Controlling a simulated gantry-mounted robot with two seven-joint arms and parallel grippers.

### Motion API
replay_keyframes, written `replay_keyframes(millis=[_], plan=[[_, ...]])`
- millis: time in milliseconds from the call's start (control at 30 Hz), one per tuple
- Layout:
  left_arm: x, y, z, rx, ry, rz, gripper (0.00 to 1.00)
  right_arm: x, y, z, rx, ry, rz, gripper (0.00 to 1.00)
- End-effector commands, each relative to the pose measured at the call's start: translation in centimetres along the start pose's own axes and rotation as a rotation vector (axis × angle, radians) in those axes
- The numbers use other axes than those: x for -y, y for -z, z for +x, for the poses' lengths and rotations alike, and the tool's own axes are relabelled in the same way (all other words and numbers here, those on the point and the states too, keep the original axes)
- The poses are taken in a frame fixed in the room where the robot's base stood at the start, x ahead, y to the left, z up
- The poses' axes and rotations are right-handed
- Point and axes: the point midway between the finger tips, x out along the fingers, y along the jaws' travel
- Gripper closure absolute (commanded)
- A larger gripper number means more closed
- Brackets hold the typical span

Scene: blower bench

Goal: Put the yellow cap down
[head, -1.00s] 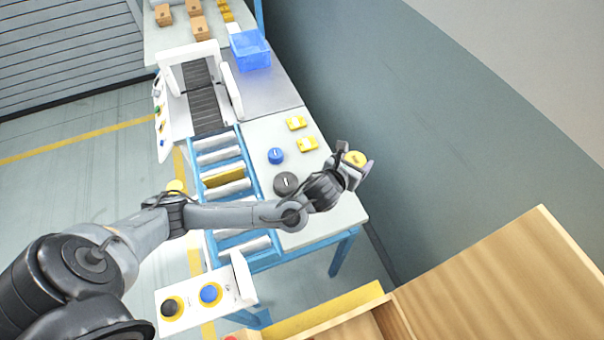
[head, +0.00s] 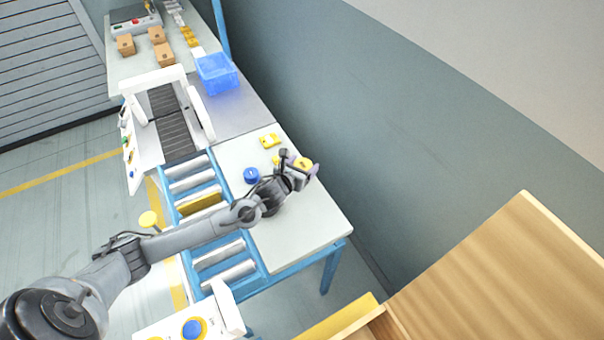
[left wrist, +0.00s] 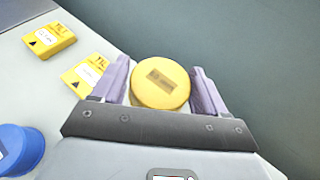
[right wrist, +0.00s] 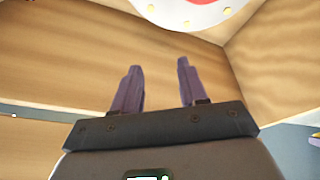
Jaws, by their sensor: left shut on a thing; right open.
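The yellow cap (left wrist: 160,83) is round with a dark rectangular mark on top. It sits between the purple fingers of my left gripper (left wrist: 160,88), which is shut on it. In the head view the cap (head: 304,163) shows at the end of my left arm, over the right edge of the white table (head: 300,225). Whether it touches the table cannot be told. My right gripper (right wrist: 158,90) is open and empty, in front of wooden panels.
Yellow blocks lie beside the cap, one at the back (left wrist: 48,40) and one close to the left finger (left wrist: 85,75). A blue cap (head: 251,175) stands on the table to the left. A roller conveyor (head: 200,203) runs along the table's left side. A blue bin (head: 217,75) stands farther back.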

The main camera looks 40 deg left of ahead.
Motion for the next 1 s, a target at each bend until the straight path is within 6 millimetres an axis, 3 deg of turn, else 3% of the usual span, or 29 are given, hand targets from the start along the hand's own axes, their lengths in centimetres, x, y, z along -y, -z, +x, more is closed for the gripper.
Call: replay_keyframes(millis=[167,433,867,900,1000], plan=[[-0.1,0.7,0.3,-0.001,0.002,0.0,0.56,0.0,-0.1,0.2,0.0,0.001,0.002,0.57],[0.0,3.7,1.5,-0.001,0.002,0.0,0.56,0.2,-0.2,0.9,-0.001,0.005,0.007,0.57],[-0.1,4.1,1.7,0.0,0.0,0.002,0.56,0.2,-0.3,1.0,-0.001,0.006,0.008,0.57],[-0.1,4.1,1.7,0.0,0.0,0.002,0.24,0.2,-0.2,1.0,-0.001,0.005,0.008,0.57],[-0.1,4.1,1.7,0.0,0.001,0.001,0.09,0.2,-0.2,1.0,-0.001,0.004,0.006,0.57]])
